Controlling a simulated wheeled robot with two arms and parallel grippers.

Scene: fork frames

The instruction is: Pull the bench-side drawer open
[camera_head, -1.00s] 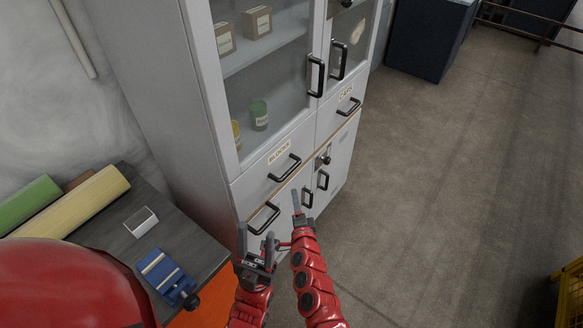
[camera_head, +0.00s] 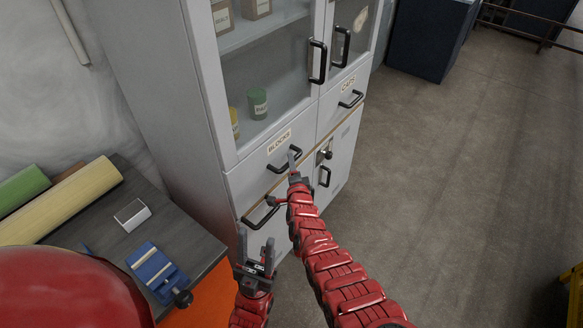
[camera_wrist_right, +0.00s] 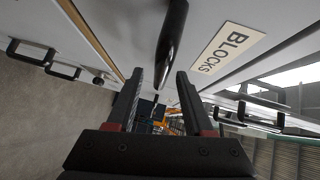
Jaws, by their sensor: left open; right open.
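The drawer labelled BLOCKS (camera_head: 250,178) is the one on the bench side of the grey cabinet. Its front looks shut, flush with the cabinet. Its black bar handle (camera_head: 280,167) shows in the head view, partly covered by my right gripper (camera_head: 294,160). In the right wrist view the handle (camera_wrist_right: 172,45) runs toward the gap between the open right fingers (camera_wrist_right: 160,98). I cannot tell whether they touch it. My left gripper (camera_head: 257,252) is open and empty, upright below the drawer, in front of the lower cabinet.
The drawer labelled CAPS (camera_head: 345,98) is to the right. Glass doors with handles (camera_head: 317,62) are above. A lower door handle (camera_head: 262,215) is close to my left gripper. The bench (camera_head: 185,240) at left holds a blue vise (camera_head: 157,270).

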